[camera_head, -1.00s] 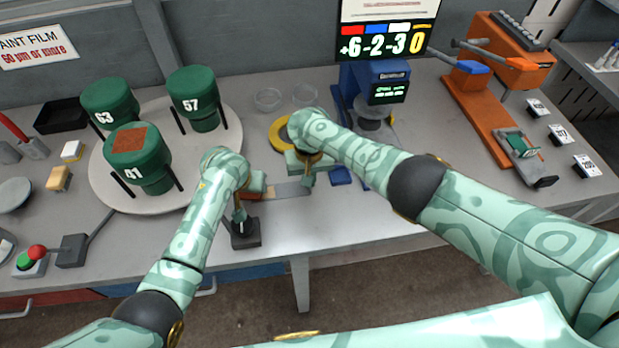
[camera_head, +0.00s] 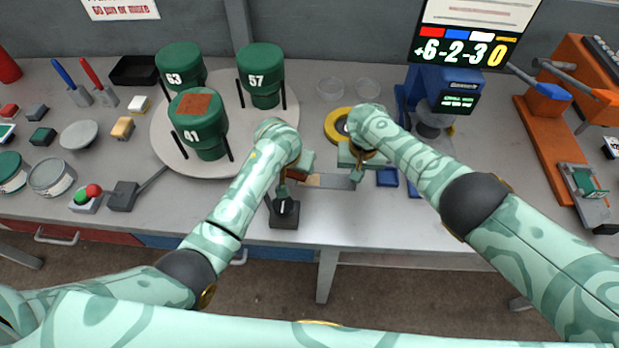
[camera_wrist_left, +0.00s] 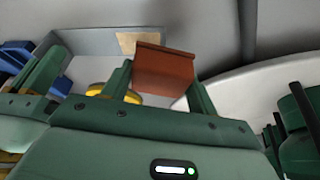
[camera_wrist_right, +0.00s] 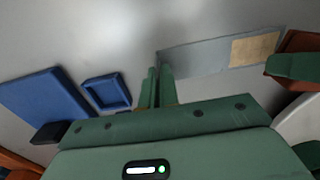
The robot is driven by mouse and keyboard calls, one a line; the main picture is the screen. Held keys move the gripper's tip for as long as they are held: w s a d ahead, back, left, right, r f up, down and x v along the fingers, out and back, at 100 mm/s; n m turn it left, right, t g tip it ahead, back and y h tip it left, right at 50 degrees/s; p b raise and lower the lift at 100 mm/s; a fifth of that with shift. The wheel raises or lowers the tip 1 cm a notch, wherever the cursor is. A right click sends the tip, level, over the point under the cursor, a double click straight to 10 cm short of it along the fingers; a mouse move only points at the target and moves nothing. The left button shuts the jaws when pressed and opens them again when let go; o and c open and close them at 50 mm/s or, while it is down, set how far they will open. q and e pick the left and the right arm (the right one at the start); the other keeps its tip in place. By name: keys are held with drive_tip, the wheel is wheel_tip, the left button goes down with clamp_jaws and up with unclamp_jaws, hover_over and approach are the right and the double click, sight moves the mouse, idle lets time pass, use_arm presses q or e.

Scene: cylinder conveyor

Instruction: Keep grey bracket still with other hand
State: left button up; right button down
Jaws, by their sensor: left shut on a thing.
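The grey bracket (camera_head: 325,181), a flat plate with a tan patch at its left end, lies on the table in the head view. It also shows in the right wrist view (camera_wrist_right: 200,56) and the left wrist view (camera_wrist_left: 90,42). My left gripper (camera_head: 286,184) is shut on a red-brown block (camera_wrist_left: 165,70), close to the tan-patched end; contact with the bracket is unclear. My right gripper (camera_wrist_right: 160,72) has its fingers together, with the tips at the bracket's other end. Whether they touch it is hard to tell.
A dark stand (camera_head: 284,216) is in front of my left gripper. A blue tray (camera_head: 387,178) and a yellow ring (camera_head: 338,125) are near my right gripper. The round turntable (camera_head: 163,148) with green cylinders is at the left. The table front is mostly clear.

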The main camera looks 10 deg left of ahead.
use_arm(q)
drive_tip(key=shift+r, duration=2.55)
use_arm(e)
drive_tip(key=c, duration=1.6)
unclamp_jaws()
drive_tip(key=shift+r, duration=0.1)
